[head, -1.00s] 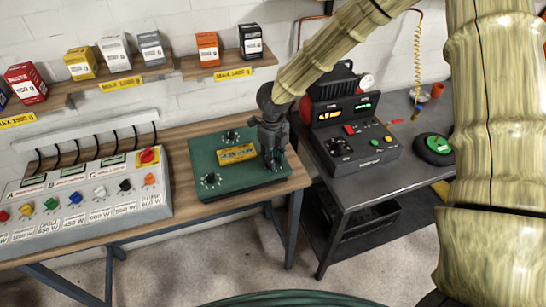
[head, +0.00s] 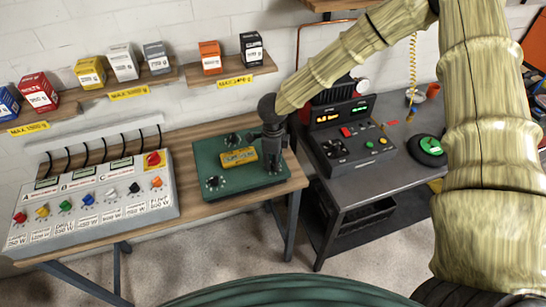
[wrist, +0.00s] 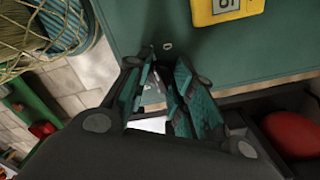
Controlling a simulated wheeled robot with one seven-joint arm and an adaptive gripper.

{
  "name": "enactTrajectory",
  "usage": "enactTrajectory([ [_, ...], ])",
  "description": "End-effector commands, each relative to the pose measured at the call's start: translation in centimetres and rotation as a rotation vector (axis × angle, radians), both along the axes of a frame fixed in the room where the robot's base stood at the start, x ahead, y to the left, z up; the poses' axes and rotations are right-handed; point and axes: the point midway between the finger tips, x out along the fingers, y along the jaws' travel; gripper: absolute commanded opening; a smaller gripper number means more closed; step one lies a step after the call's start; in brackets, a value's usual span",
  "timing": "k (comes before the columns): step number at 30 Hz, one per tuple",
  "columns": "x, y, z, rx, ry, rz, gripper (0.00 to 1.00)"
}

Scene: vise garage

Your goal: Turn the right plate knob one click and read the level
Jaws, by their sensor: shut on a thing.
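The green plate (head: 208,155) lies on the wooden bench, with a yellow level (head: 239,157) in its middle. One dark knob (head: 214,183) shows at its front left and another knob (head: 232,139) at its back. My gripper (head: 272,166) points down at the plate's right side and hides the right plate knob there. In the wrist view, my gripper's fingers (wrist: 158,98) are close together around something mostly hidden between them. The level (wrist: 226,8) is partly in that view; its reading is too small to tell.
A grey switch panel (head: 95,200) with coloured knobs fills the left of the bench. A dark table (head: 375,185) with a control box (head: 348,147) stands to the right. Wall shelves (head: 232,77) with boxes hang above.

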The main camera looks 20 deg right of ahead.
Motion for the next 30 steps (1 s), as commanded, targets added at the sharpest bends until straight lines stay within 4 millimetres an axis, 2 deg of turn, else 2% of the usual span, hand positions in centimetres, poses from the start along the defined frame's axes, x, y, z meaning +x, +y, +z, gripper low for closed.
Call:
enactTrajectory([
  [20, 0.11, -0.09, 0.04, -0.001, -0.002, 0.064, 0.0],
  [21, 0.1, -0.09, 0.04, -0.001, -0.002, 0.064, 0.31],
  [24, 0.09, -0.07, 0.03, -0.001, -0.002, 0.064, 0.47],
  [30, 0.05, -0.04, 0.01, 0.0, -0.001, 0.064, 0.47],
])
